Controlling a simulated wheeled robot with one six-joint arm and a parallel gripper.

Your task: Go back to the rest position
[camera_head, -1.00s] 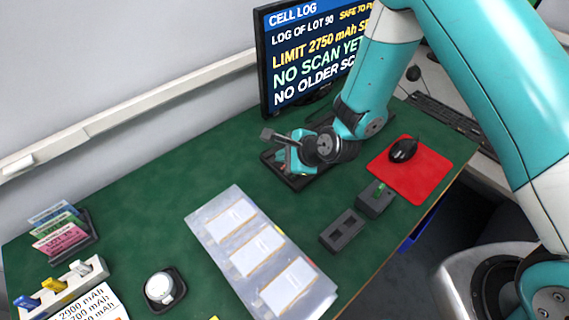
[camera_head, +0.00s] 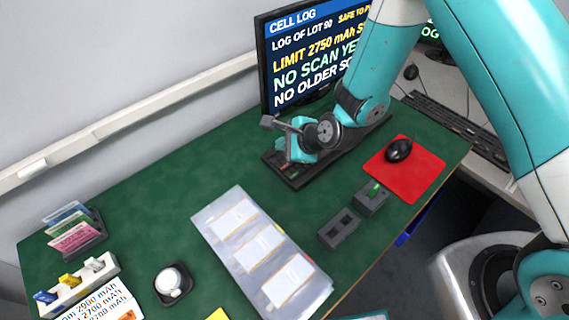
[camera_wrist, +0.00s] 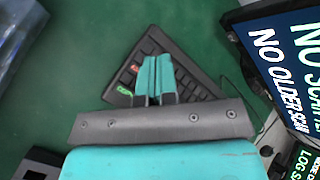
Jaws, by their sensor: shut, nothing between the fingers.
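My gripper (camera_head: 285,146) hangs over the table in front of the monitor, above a black keypad-like device (camera_head: 291,180). In the wrist view my gripper (camera_wrist: 157,62) shows its two teal fingers side by side, closed with nothing held. The black device (camera_wrist: 195,84) with dark keys and a red and a green mark lies below the fingers. I cannot tell whether the fingers touch it.
The monitor (camera_head: 300,60) stands behind.

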